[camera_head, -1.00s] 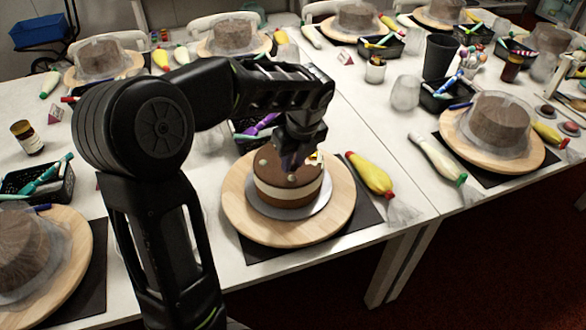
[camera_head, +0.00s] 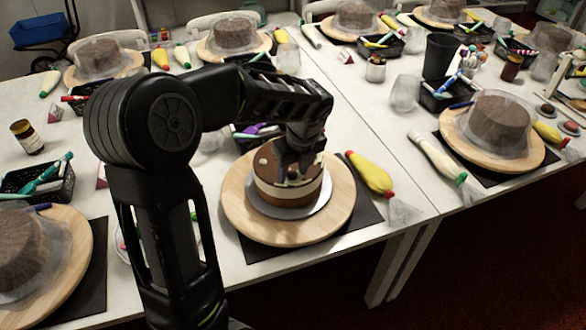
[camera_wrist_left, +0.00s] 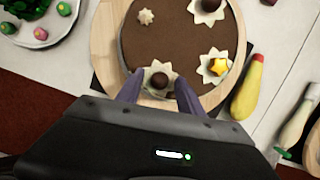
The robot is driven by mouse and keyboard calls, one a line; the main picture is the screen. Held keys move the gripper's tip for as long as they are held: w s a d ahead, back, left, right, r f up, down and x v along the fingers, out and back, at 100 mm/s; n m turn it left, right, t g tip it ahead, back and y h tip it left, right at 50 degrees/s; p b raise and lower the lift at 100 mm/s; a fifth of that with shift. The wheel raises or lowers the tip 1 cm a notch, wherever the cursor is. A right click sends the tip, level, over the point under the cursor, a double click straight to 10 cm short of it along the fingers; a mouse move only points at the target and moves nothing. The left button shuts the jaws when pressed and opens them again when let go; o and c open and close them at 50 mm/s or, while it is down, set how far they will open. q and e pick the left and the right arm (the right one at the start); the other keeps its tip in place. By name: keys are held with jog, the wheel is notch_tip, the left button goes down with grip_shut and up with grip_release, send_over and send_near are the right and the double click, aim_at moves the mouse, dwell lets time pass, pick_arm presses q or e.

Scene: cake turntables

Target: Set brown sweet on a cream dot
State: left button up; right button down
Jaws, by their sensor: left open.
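A round cake (camera_head: 265,190) with brown top and cream band stands on a wooden turntable (camera_head: 240,225). In the left wrist view, a brown sweet (camera_wrist_left: 160,80) sits on a cream dot (camera_wrist_left: 150,73) near the cake's edge. My left gripper (camera_wrist_left: 159,90) is open, one finger on each side of this sweet; whether they touch it cannot be told. Another brown sweet (camera_wrist_left: 210,4) sits on a cream dot at the top. A yellow star (camera_wrist_left: 219,67) lies on a cream dot to the right. A small cream dot (camera_wrist_left: 145,17) is bare. My right gripper is out of view.
A yellow piping bag (camera_head: 370,174) lies right of the turntable. A plate of coloured sweets (camera_wrist_left: 38,25) shows at the wrist view's upper left. A black basket (camera_head: 250,135) stands behind the cake. Covered cakes on other turntables surround this place.

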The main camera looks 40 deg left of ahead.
pick_arm(q)
jog(key=shift+r, duration=0.1)
jog(key=v, duration=1.2)
jog(key=shift+a, duration=0.1)
dwell(0.4)
jog(key=d+f+n+h, duration=0.1)
jog(key=d+f, duration=0.2)
jog(key=f, duration=0.2)
jog(key=w+d+f+n+h, duration=0.1)
jog(key=d+f, duration=0.2)
jog(key=f, duration=0.3)
jog(key=d+f+n+h, duration=0.1)
jog(key=d+f+n, duration=0.1)
jog(key=d+f, duration=0.2)
jog(key=shift+w+f+g, duration=0.2)
jog(key=shift+f+g, duration=0.1)
jog(key=shift+f, duration=0.45)
jog(key=s+d+f+n+h, duration=0.35)
jog(key=d+f+n, duration=0.35)
jog(key=f, duration=0.5)
jog(key=s+d+f+n, duration=0.4)
jog(key=s+f+n, duration=0.2)
jog(key=s+n, duration=0.1)
jog(key=s+d+f+n, duration=0.5)
jog(key=s+f+n, duration=0.1)
jog(key=s, duration=0.4)
jog(key=shift+d+f+n+h, duration=0.2)
jog(key=shift+f+n+h, duration=0.2)
jog(key=shift+f, duration=0.35)
